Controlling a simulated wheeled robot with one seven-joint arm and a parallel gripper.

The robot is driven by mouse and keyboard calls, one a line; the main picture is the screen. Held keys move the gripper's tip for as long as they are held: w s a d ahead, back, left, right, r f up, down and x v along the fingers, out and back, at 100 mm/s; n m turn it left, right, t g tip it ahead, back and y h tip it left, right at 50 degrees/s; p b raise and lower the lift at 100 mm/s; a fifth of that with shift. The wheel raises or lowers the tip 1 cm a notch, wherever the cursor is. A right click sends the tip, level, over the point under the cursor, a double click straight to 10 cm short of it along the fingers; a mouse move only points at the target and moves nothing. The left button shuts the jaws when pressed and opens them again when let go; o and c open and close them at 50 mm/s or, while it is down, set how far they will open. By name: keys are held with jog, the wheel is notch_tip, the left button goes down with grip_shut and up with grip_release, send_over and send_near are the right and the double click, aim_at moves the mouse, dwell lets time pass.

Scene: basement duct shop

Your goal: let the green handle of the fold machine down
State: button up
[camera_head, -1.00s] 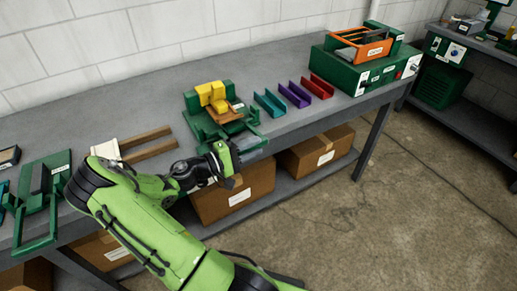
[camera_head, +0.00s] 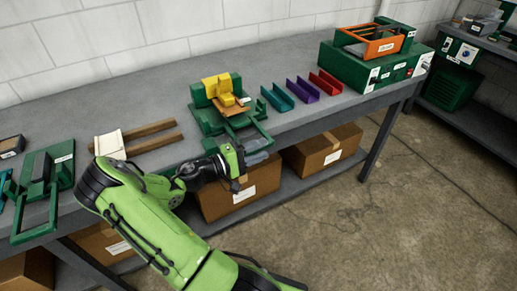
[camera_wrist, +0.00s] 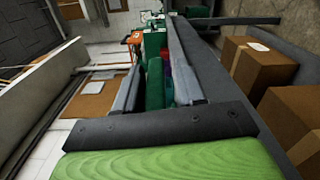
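The fold machine (camera_head: 205,117) is a green bench machine with a yellow block (camera_head: 217,88) and a brown piece on it, standing mid-bench. Its green handle (camera_head: 262,136) is a bar frame at the front right, low and near the bench edge. My gripper (camera_head: 258,152) is just in front of the handle at the bench edge. In the wrist view my gripper's two grey fingers (camera_wrist: 157,92) are apart, with green metal (camera_wrist: 155,82) showing between them. I cannot tell whether the fingers touch it.
Teal, purple and red channels (camera_head: 303,92) lie right of the machine. An orange tray (camera_head: 378,47) sits on a green case (camera_head: 375,77) farther right. Another green device (camera_head: 60,165) stands at the left. Cardboard boxes (camera_head: 240,195) fill the lower shelf.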

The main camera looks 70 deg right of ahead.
jog(key=shift+o, duration=0.8)
jog(key=shift+w, duration=0.1)
jog(key=shift+w+a, duration=0.25)
jog(key=p+v, duration=0.2)
jog(key=v, duration=1.3)
